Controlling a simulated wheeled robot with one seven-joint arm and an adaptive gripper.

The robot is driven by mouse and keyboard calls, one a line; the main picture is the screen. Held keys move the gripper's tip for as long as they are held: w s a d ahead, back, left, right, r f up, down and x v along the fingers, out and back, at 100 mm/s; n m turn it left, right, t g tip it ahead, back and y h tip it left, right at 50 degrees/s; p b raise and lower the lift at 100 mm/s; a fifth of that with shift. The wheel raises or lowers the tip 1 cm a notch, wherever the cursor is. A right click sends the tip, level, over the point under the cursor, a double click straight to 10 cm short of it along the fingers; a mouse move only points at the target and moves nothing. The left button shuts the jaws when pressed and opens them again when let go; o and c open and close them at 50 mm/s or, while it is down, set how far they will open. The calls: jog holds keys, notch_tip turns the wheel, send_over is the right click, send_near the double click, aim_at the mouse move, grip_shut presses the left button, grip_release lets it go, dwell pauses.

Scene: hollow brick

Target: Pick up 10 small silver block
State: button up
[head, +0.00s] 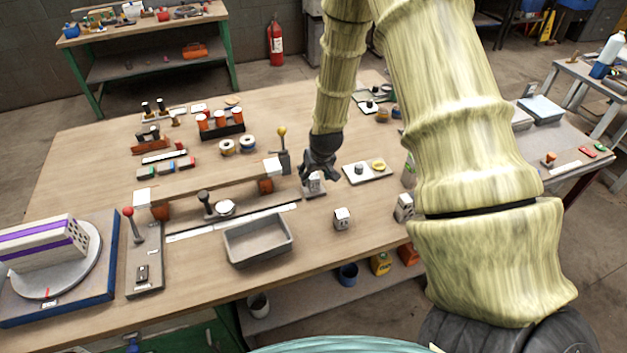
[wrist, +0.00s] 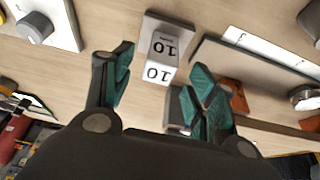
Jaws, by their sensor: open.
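The small silver block marked 10 (wrist: 158,73) shows in the wrist view between my fingertips. It is next to or on a small grey plate (wrist: 177,21); a second 10 shows just above it, and I cannot tell whether that is on the block or the plate. In the head view the block (head: 314,182) is at the middle of the table, partly hidden by my gripper. My gripper (head: 318,168) is open above it, and in the wrist view my gripper (wrist: 163,66) has one finger on each side of it. Contact cannot be told.
Another silver block (head: 342,219) stands nearer the front edge, and one (head: 404,207) beside my arm. A grey tray (head: 258,240) lies front left. A lever post (head: 283,155) stands close left of my gripper. A white plate (head: 367,173) with round pieces lies right.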

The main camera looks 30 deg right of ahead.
aim_at(314, 176)
jog(key=shift+p+x, duration=0.55)
jog(key=shift+x, duration=1.1)
jog(key=shift+d, duration=0.1)
jog(key=c, duration=1.2)
jog(key=shift+r, duration=0.1)
grip_shut()
jog(key=shift+r, duration=0.1)
